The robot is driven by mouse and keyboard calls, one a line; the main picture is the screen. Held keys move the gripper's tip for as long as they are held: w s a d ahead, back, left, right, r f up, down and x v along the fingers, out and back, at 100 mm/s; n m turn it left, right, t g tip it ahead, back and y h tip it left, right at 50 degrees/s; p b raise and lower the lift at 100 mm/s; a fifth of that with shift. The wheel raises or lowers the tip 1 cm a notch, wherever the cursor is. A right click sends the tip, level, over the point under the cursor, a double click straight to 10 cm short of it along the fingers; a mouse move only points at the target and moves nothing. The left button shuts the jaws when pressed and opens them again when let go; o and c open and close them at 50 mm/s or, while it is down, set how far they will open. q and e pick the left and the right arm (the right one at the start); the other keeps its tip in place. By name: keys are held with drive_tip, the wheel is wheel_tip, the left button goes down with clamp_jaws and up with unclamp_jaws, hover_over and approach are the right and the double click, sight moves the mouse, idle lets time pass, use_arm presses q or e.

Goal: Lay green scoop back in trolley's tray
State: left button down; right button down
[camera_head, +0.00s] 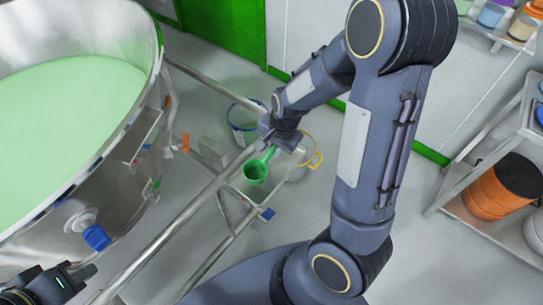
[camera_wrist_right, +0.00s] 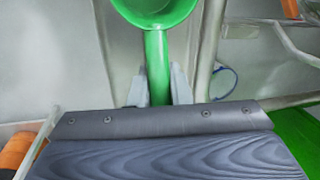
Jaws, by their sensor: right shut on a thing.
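The green scoop (camera_head: 256,172) is held by its handle in my right gripper (camera_head: 271,141), with its cup toward the lower left. In the right wrist view the fingers (camera_wrist_right: 159,88) are shut on the handle, and the green cup (camera_wrist_right: 155,10) is cut off by the top edge. The trolley's pale tray (camera_head: 244,188) is below and around the scoop; whether the scoop touches it I cannot tell. My left gripper (camera_head: 62,284) is in the lower left corner, partly cut off, away from the scoop; its jaws are unclear.
A large steel bowl (camera_head: 150,60) with pale green contents stands at left. A metal rail (camera_head: 180,222) runs diagonally between it and the tray. A blue-rimmed container (camera_head: 240,117) and a yellow-handled one (camera_head: 314,158) stand near the gripper. A shelf with an orange drum (camera_head: 490,195) is at right.

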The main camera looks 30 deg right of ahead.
drive_tip(key=shift+w+a+f, duration=0.1)
drive_tip(key=shift+a+f, duration=0.1)
drive_tip(key=shift+f, duration=0.05)
wheel_tip(320, 180, down, 3)
drive_tip(key=shift+f+b, duration=0.2)
drive_tip(key=shift+b, duration=0.25)
drive_tip(key=shift+a, duration=0.1)
drive_tip(key=shift+f, duration=0.1)
drive_tip(key=c, duration=1.3)
unclamp_jaws()
drive_tip(key=shift+c, duration=0.2)
